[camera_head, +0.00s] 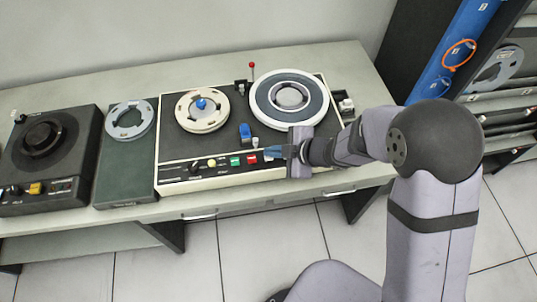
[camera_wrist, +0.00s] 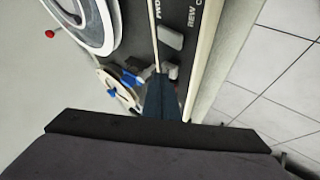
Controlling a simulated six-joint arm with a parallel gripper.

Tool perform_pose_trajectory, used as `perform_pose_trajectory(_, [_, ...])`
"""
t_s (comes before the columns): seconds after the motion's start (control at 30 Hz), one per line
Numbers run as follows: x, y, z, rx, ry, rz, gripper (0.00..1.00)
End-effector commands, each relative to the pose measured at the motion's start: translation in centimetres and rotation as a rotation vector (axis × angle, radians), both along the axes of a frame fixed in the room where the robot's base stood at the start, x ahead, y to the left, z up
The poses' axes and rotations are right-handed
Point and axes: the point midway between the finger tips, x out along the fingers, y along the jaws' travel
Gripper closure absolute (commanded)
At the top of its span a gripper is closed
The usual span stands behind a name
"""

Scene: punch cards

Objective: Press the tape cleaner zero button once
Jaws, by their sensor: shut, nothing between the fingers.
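The tape cleaner (camera_head: 175,145) is the black-topped machine with a cream frame in the middle of the bench. I cannot read which one is the zero button. My gripper (camera_head: 272,152) is shut and empty, with its blue fingertips over the strip just right of the red button. In the wrist view, the shut fingers (camera_wrist: 163,85) point at the strip beside a grey button (camera_wrist: 171,37); they hide part of the strip. Contact cannot be told.
A large reel (camera_head: 262,98) and a smaller cream reel (camera_head: 186,122) sit on the machine. A red-tipped lever (camera_head: 251,66) stands behind, and a blue part (camera_head: 245,131) stands near my fingers. Another black machine (camera_head: 70,150) is at the left.

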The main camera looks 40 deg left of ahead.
Motion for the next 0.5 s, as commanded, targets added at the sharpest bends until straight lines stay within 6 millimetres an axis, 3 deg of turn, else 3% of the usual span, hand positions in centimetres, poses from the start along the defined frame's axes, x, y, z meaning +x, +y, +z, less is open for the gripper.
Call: perform_pose_trajectory(0.5, [0.0, -0.02, -0.67, -0.001, 0.001, -0.001, 1.0])
